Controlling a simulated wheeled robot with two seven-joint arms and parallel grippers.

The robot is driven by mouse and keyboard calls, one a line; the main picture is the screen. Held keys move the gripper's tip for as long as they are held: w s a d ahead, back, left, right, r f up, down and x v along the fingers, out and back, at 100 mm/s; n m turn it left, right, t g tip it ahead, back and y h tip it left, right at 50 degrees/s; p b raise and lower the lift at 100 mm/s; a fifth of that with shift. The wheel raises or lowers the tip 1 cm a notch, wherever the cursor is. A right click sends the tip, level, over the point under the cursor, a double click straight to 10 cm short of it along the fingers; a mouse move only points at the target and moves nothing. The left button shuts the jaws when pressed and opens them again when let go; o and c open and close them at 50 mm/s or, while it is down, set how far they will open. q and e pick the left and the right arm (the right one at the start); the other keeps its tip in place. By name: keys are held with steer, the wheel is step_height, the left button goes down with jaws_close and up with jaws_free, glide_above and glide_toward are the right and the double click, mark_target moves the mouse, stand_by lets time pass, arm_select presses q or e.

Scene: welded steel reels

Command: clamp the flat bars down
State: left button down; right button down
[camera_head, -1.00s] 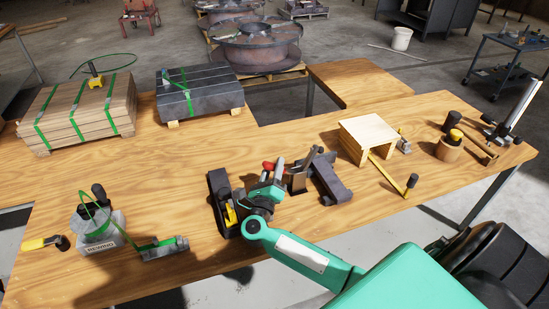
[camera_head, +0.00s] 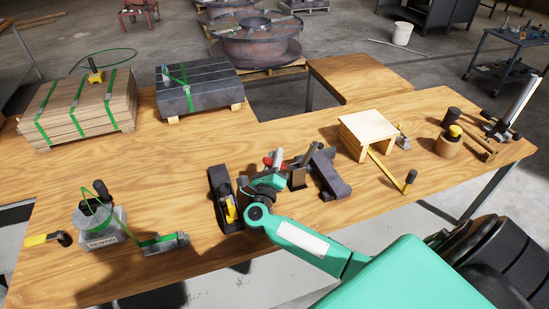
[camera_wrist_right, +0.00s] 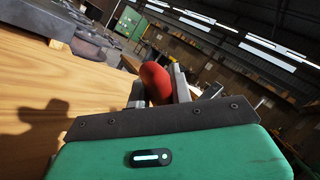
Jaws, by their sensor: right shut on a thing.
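My right gripper (camera_head: 270,172) is over the dark steel fixture in the middle of the wooden table. In the right wrist view its fingers (camera_wrist_right: 160,88) are shut on a red rounded handle (camera_wrist_right: 155,80). The red handle (camera_head: 267,161) also shows in the head view, partly covered by the gripper. The fixture has a dark left block (camera_head: 216,184) with a yellow part (camera_head: 230,211) and a dark right block (camera_head: 331,175). My gripper hides the middle, so I cannot tell how bars lie there. Dark flat bars (camera_head: 210,82) with a green strap lie stacked at the back. My left gripper is out of view.
A strapped brown stack (camera_head: 60,112) stands at the back left. A strapping tool (camera_head: 98,228) is front left. A small wooden stand (camera_head: 369,125), a yellow bar with a black knob (camera_head: 411,177) and a round wooden block (camera_head: 447,146) are right.

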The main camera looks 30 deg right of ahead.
steer(key=shift+d+r+m, duration=0.1)
steer(key=shift+m, duration=0.2)
steer(key=d+r+m+g+y+p, duration=0.1)
steer(key=d+m+p, duration=0.1)
steer(key=s+d+r+m+g+y+p, duration=0.1)
steer(key=m+p, duration=0.1)
steer(key=m, duration=0.1)
steer(key=d+r+m+g+y+p, duration=0.1)
steer(key=d+m+g+p, duration=0.1)
steer(key=shift+s+d+m+y, duration=0.25)
steer(key=shift+d+m+y, duration=0.05)
steer(key=shift+d+y, duration=0.1)
steer(key=shift+s+d+f+m+y+p, duration=0.15)
steer(key=shift+d+m+y+p, duration=0.4)
steer(key=shift+p, duration=0.55)
steer(key=c, duration=1.3)
jaws_free()
steer(key=shift+f, duration=0.1)
steer(key=shift+o, duration=0.2)
